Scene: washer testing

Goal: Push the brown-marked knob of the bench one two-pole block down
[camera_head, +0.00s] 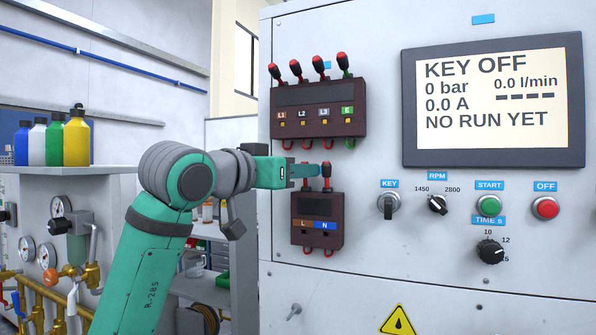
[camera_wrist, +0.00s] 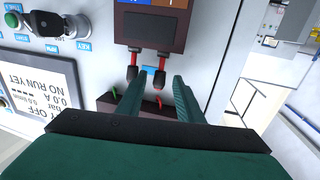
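The two-pole block (camera_head: 317,222) is a dark box on the grey panel, with a brown L mark (camera_head: 303,223) and a blue N mark (camera_head: 325,225). Two red-and-black knobs rise from its top. In the head view the N knob (camera_head: 327,172) stands upright, and the brown-side knob is mostly hidden behind my gripper (camera_head: 316,171). In the upside-down wrist view the block (camera_wrist: 150,28) is at the top. My gripper (camera_wrist: 159,76) is open, its fingers either side of the brown-side knob (camera_wrist: 161,74). The N-side knob (camera_wrist: 131,72) is just outside the left finger. I cannot tell if anything touches.
A dark four-pole block (camera_head: 319,108) with upright knobs sits just above, its red and green loops close to my gripper. To the right are the key switch (camera_head: 388,205), a dial (camera_head: 437,204), start and off buttons, and a screen (camera_head: 492,100) reading KEY OFF.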

